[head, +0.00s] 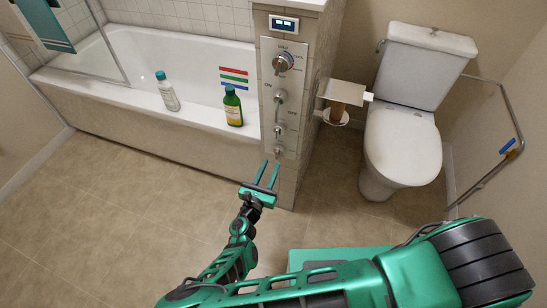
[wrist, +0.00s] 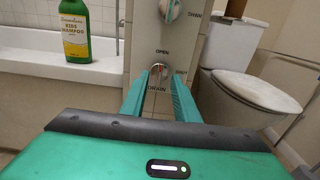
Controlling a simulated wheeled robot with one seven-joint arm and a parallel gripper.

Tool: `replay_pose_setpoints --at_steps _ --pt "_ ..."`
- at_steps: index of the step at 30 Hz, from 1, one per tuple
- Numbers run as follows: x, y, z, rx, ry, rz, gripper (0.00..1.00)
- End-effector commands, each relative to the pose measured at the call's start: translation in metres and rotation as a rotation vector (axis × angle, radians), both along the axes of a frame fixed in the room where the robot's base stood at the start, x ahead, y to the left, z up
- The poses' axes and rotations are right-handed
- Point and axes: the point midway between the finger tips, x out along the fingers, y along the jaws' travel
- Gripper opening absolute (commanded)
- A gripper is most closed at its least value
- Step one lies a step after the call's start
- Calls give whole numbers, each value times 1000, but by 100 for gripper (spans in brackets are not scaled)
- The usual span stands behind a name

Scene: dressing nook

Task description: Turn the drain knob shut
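The drain knob (head: 279,151) is the lowest of several metal knobs on the tiled control panel (head: 297,75) at the end of the bathtub. In the wrist view the drain knob (wrist: 158,71) shows between the fingertips, with OPEN printed above it, SHUT to its right and DRAIN below. The fingers partly cover the lettering, and I cannot tell the knob's exact angle. My gripper (head: 269,165) is open and empty, pointing at the panel just below the knob in the head view. Whether the fingertips touch the knob is unclear.
The white bathtub (head: 140,65) is left of the panel, with a white bottle (head: 168,93) and a green shampoo bottle (head: 233,108) on its rim. A paper holder (head: 344,93) and the toilet (head: 402,140) stand close on the right. The floor on the left is clear.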

Motion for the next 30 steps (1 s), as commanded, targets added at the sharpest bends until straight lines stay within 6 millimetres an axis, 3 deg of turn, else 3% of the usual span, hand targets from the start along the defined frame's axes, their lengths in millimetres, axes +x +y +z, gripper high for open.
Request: replay_pose_setpoints --at_steps 9,22,23,26,29,30 --pt "43 -16 0 1 0 -1 28" --pt "53 -19 0 2 -1 -1 28" --pt "53 -19 0 2 -1 -1 26" --pt "53 -19 0 2 -1 -1 2" --pt "53 -19 0 2 -1 -1 0" --pt "53 -10 0 5 -1 1 0"
